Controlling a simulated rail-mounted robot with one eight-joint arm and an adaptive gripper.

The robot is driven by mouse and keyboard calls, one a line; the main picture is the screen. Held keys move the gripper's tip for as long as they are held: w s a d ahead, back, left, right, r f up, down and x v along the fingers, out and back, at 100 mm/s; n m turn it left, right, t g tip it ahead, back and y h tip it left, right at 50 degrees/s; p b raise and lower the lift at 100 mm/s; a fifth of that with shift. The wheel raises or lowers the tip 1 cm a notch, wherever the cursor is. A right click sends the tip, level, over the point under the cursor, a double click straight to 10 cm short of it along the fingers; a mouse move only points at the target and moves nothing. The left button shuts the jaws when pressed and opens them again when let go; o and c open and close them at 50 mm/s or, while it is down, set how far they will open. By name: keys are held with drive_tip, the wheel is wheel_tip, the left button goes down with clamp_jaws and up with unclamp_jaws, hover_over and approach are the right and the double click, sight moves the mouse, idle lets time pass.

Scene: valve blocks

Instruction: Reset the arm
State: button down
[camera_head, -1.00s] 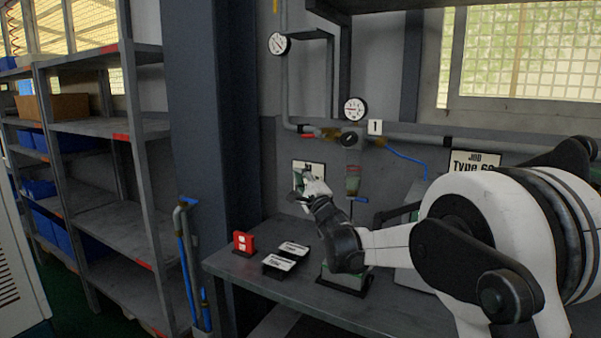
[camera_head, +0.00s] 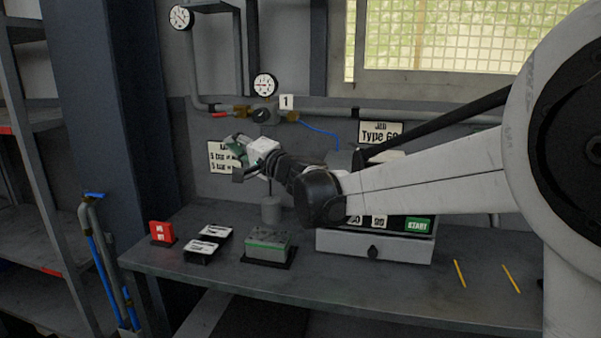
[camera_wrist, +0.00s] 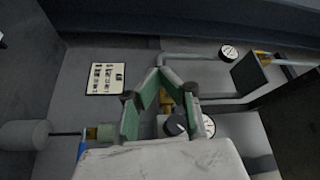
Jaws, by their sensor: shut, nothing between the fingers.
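My gripper (camera_head: 238,158) is at the end of my white arm, above the bench and in front of the back wall. In the wrist view my gripper (camera_wrist: 158,72) has its green-padded fingers meeting at the tips, with nothing held. Behind it in that view are a black knob (camera_wrist: 176,125) and a gauge (camera_wrist: 208,126) on the pipework. My gripper partly covers a white wall sign in the head view, and my arm hides part of the box with the START button.
The bench (camera_head: 330,290) holds a red block (camera_head: 162,232), black-and-white labelled plates (camera_head: 208,241), a green-topped block (camera_head: 268,246), a grey box with a green START button (camera_head: 418,224) and yellow pencils (camera_head: 460,273). Pipes with gauges (camera_head: 265,85) run along the wall. Shelving stands left.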

drive_tip(key=s+d+f+n+g+h, duration=0.1)
drive_tip(key=s+d+f+h, duration=0.4)
drive_tip(key=s+d, duration=0.7)
drive_tip(key=s+d+f+n+g+h, duration=0.2)
drive_tip(key=s+d+f+h, duration=0.3)
drive_tip(key=s+d+f, duration=0.5)
drive_tip(key=s+d+f+n+g+h, duration=0.2)
drive_tip(key=s+d+f+h, duration=0.3)
drive_tip(key=s+d, duration=1)
wheel_tip(320, 180, down, 3)
drive_tip(key=shift+s+d+f+g, duration=0.1)
drive_tip(key=shift+s+d+g, duration=0.15)
drive_tip(key=shift+s, duration=0.6)
